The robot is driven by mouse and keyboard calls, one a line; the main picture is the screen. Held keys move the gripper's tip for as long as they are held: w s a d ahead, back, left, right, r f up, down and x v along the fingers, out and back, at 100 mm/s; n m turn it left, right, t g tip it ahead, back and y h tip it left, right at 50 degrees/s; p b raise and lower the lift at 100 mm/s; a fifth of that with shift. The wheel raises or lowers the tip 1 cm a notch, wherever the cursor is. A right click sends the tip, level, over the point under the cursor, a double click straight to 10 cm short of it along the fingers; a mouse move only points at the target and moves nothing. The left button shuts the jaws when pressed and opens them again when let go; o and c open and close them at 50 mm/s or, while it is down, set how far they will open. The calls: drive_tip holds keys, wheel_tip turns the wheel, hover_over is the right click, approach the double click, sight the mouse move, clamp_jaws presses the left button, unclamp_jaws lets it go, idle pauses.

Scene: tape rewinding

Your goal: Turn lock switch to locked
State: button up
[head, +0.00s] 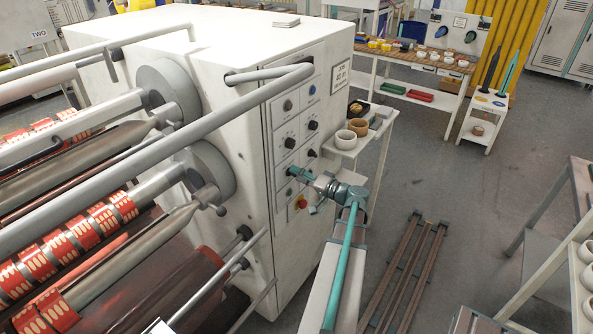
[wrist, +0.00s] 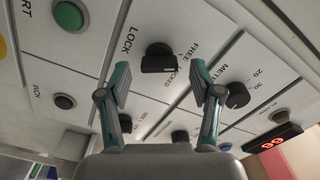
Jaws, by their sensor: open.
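The lock switch is a black rotary knob (wrist: 159,58) on the pale control panel, in the upper middle of the wrist view. The word LOCK is printed to its left, and FREE and LOCKED to its right. I cannot tell for sure which mark it points to. My gripper (wrist: 160,78) is open, with one teal-tipped finger on each side of the knob in the picture. No finger visibly grips it. In the head view my gripper (head: 294,172) is close to the lower part of the control panel (head: 298,118) and hides part of it.
A green button (wrist: 68,16), a METER knob (wrist: 238,95) and a red lit display (wrist: 271,140) are nearby on the panel. A red button (head: 301,202) sits just below my gripper. A side shelf (head: 372,133) with bowls stands beyond the machine. Long rails (head: 405,270) lie on the floor.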

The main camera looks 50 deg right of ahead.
drive_tip(key=shift+w, duration=0.6)
drive_tip(key=c, duration=1.1)
drive_tip(key=shift+f, duration=0.1)
drive_tip(key=shift+c, duration=0.2)
